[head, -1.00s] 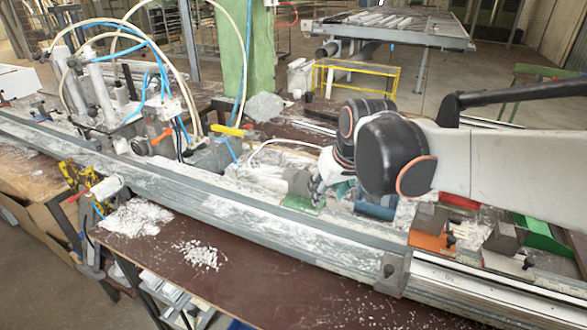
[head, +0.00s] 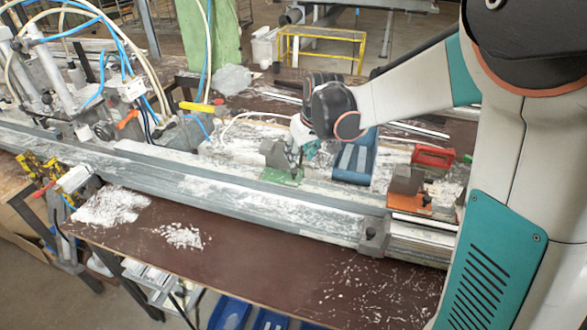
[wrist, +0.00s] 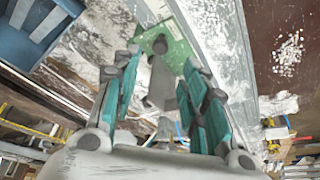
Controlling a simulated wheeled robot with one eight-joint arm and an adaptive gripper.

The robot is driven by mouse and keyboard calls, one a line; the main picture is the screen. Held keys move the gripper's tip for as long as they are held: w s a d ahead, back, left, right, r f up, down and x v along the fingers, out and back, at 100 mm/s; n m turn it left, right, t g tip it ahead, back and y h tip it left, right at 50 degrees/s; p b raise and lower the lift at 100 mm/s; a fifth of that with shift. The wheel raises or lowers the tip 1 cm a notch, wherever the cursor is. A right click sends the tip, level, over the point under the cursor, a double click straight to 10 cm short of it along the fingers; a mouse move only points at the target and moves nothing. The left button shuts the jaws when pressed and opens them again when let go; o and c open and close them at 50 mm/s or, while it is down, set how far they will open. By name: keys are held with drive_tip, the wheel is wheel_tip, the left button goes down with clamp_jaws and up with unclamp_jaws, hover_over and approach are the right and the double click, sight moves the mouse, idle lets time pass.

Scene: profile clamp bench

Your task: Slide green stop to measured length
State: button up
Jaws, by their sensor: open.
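The green stop (head: 282,176) has a green base plate with a grey block on top and sits on the rail (head: 230,196) of the bench. My gripper (head: 304,156) is at its right side in the head view. In the wrist view the stop's green plate (wrist: 180,40) shows beyond the fingertips. Its grey block lies between the two teal-and-grey fingers of my gripper (wrist: 158,68). The fingers stand apart, with gaps visible beside the block. Whether a fingertip touches it I cannot tell.
A blue tray-like part (head: 353,161) stands right of the green stop. An orange stop (head: 412,201) and a red part (head: 433,156) are farther right. A grey clamp block (head: 374,236) sits on the front rail. White shavings (head: 112,206) lie on the brown bench.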

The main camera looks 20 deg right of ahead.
sight(294, 170)
drive_tip(key=b+x, duration=0.2)
drive_tip(key=x, duration=0.7)
drive_tip(key=shift+s, duration=0.1)
drive_tip(key=shift+c, duration=0.2)
clamp_jaws()
